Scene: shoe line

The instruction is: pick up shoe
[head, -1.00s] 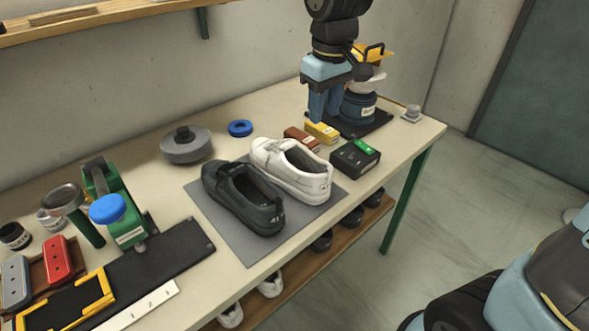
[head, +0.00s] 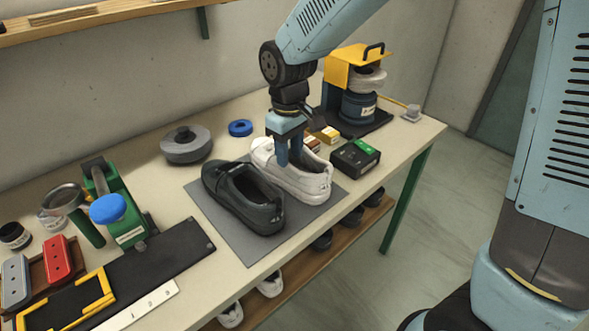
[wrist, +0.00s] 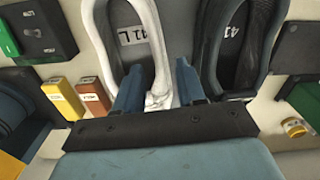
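The white shoe (head: 312,183) lies on a grey mat (head: 252,250) on the bench, beside a dark grey shoe (head: 228,200). My gripper (head: 289,160) is low over the white shoe, pointing down, and hides part of its upper. In the wrist view the two blue fingers (wrist: 158,82) are apart. The white shoe's rim (wrist: 163,60) shows between them, with a size label inside the shoe. The dark shoe (wrist: 206,55) is right of the fingers. I cannot tell whether the fingers touch the white shoe.
A black box with a green top (head: 355,158) and small yellow and brown boxes (head: 328,135) stand close to the white shoe. A yellow-and-blue machine (head: 355,95) is behind. A green press (head: 120,215) stands left. More shoes (head: 270,284) lie on the lower shelf.

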